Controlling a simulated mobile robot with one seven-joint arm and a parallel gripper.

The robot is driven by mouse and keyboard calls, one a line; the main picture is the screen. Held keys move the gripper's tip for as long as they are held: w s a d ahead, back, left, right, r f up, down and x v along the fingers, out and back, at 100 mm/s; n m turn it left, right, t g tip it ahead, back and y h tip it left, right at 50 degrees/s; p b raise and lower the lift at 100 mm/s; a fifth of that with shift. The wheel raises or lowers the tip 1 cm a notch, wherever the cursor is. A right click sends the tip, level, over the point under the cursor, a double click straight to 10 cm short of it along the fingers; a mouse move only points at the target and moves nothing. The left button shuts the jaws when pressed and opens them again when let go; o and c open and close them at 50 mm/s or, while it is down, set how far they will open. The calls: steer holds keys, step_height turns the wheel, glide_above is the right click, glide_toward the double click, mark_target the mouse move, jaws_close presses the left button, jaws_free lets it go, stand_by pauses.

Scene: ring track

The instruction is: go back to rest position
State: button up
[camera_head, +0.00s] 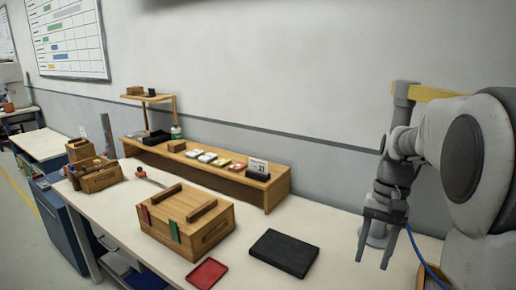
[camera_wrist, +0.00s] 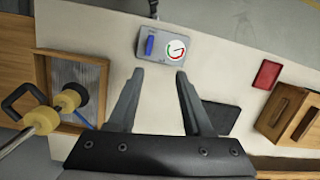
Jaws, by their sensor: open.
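My gripper (camera_head: 374,251) hangs at the right in the head view, fingers pointing down, above the right part of the white table. In the wrist view my gripper (camera_wrist: 157,85) has its two fingers spread apart with nothing between them. Just beyond the fingertips lies a grey box with a round dial and a blue part (camera_wrist: 162,45). My arm (camera_head: 465,150) fills the right edge of the head view and hides what is behind it.
A wooden box (camera_head: 187,222) with two handles, a red tray (camera_head: 206,273) and a black pad (camera_head: 284,252) lie on the white table (camera_head: 330,225). A wooden shelf (camera_head: 225,178) stands along the wall. A wood-framed panel (camera_wrist: 75,80) and a yellow-and-black tool (camera_wrist: 45,112) are at left in the wrist view.

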steer(key=s+a+r+n+t, duration=0.2)
steer(key=s+a+t, duration=0.1)
steer(key=s+a, duration=0.2)
steer(key=s+a+r+n+t+h, duration=0.1)
steer(key=s+a+r+n+t, duration=0.1)
steer(key=s, duration=0.8)
steer(key=a+n+t, duration=0.1)
steer(key=a+t, duration=0.1)
steer(key=a, duration=0.1)
steer(key=shift+s+a+r+h, duration=0.15)
steer(key=shift+a+r+h, duration=0.15)
steer(key=shift+a, duration=0.05)
steer(key=shift+d, duration=0.2)
